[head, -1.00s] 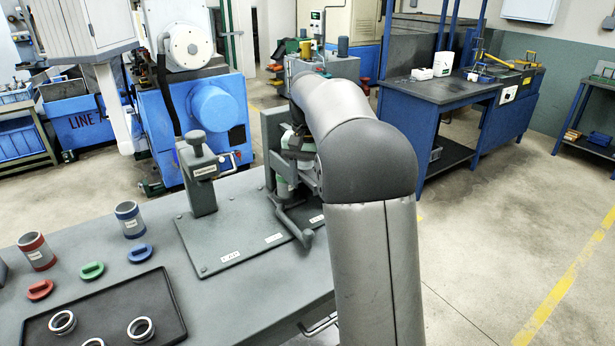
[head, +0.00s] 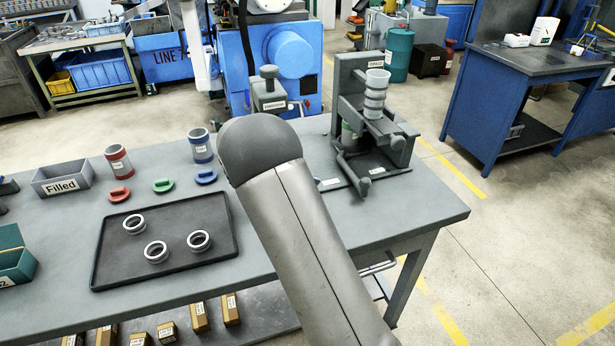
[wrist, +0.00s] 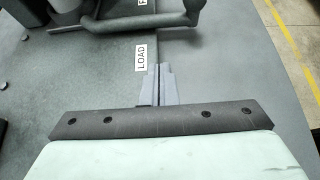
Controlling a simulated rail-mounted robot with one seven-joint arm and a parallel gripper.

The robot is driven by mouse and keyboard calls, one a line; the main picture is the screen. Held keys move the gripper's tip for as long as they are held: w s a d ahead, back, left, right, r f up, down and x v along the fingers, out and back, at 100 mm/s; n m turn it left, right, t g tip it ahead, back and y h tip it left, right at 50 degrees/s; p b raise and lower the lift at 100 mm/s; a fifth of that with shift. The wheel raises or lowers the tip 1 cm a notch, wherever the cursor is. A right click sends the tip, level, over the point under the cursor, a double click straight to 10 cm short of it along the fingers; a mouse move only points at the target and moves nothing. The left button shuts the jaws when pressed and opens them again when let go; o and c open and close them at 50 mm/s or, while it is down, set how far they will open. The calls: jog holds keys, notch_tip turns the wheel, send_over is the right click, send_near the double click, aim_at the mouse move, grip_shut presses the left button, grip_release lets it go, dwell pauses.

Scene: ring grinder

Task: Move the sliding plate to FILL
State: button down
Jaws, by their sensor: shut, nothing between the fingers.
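The fixture stands on the bench, right of my arm in the head view. It has an upright back plate (head: 347,75), a stack of light rings with a cup on top (head: 375,95), and a lever bar with a rounded end (head: 365,188). In the wrist view the bar (wrist: 190,18) lies ahead of my gripper, apart from it. My gripper (wrist: 165,68) is shut and empty, beside a LOAD label (wrist: 147,57). A label starting with F (wrist: 140,3) is cut off at the top edge. The sliding plate's exact position is unclear. My arm hides my gripper in the head view.
A black tray (head: 105,262) with three rings lies left of my arm. Red (head: 118,160) and blue (head: 201,146) cylinders, coloured oval pieces and a "Filled" bin (head: 62,180) stand nearby. The bench's right end (head: 430,210) is clear.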

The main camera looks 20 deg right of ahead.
send_near(351, 182)
jog(key=f, duration=0.1)
jog(key=d+f, duration=0.1)
jog(key=shift+d+f+p, duration=0.1)
jog(key=shift+f+p, duration=0.25)
jog(key=shift+f, duration=0.05)
jog(key=shift+d+f+p, duration=0.2)
jog(key=shift+d+p, duration=0.2)
jog(key=shift+d, duration=1.8)
